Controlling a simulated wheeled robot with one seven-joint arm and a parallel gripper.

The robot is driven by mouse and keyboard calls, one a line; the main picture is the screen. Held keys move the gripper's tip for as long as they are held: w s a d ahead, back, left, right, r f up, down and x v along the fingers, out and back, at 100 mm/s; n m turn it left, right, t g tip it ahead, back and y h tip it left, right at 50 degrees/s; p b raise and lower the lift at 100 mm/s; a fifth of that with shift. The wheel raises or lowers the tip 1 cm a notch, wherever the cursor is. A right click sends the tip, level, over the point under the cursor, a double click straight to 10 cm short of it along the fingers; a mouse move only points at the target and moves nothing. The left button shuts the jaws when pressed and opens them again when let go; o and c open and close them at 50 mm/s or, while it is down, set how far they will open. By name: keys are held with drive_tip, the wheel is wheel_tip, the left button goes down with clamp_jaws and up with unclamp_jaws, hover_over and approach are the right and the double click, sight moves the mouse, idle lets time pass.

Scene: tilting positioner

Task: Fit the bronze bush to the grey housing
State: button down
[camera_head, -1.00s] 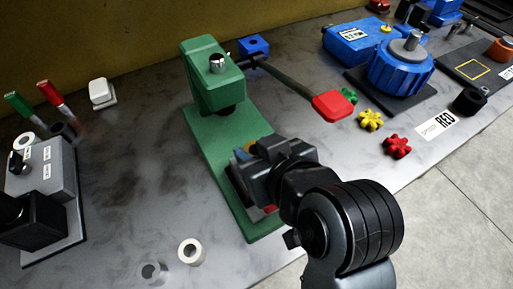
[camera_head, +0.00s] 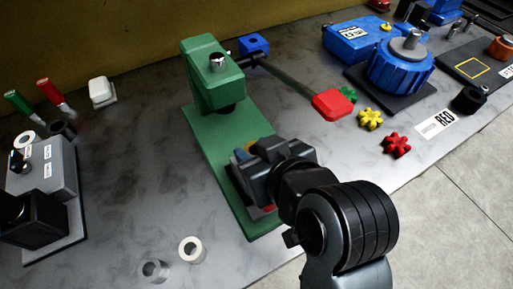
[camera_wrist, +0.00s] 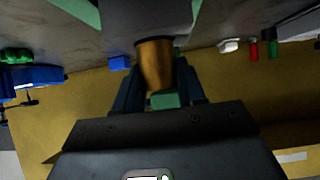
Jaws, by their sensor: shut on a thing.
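The bronze bush (camera_wrist: 154,64) is a tapered-looking tan cylinder in the wrist view. My gripper (camera_wrist: 158,88) is shut on it, with one dark blue finger on each side. The bush's far end meets or overlaps a dark grey rounded body (camera_wrist: 150,18), probably the grey housing; I cannot tell whether the bush is inside it or only against it. In the head view my gripper (camera_head: 246,158) is low over the front part of the green press base (camera_head: 212,133). My wrist hides most of the bush and the housing there.
The green press column (camera_head: 207,85) stands just behind my gripper, with a red-ended lever (camera_head: 332,105) reaching right. A grey switch box (camera_head: 45,170) is at left. Two grey and white rings (camera_head: 192,250) lie at the front. Small coloured stars (camera_head: 370,118) lie right.

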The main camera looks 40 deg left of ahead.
drive_tip(key=shift+f+b, duration=0.4)
drive_tip(key=shift+f, duration=0.3)
drive_tip(key=c, duration=0.6)
unclamp_jaws()
drive_tip(key=shift+f, duration=0.1)
drive_tip(key=shift+v, duration=4)
drive_tip(key=shift+w, duration=0.1)
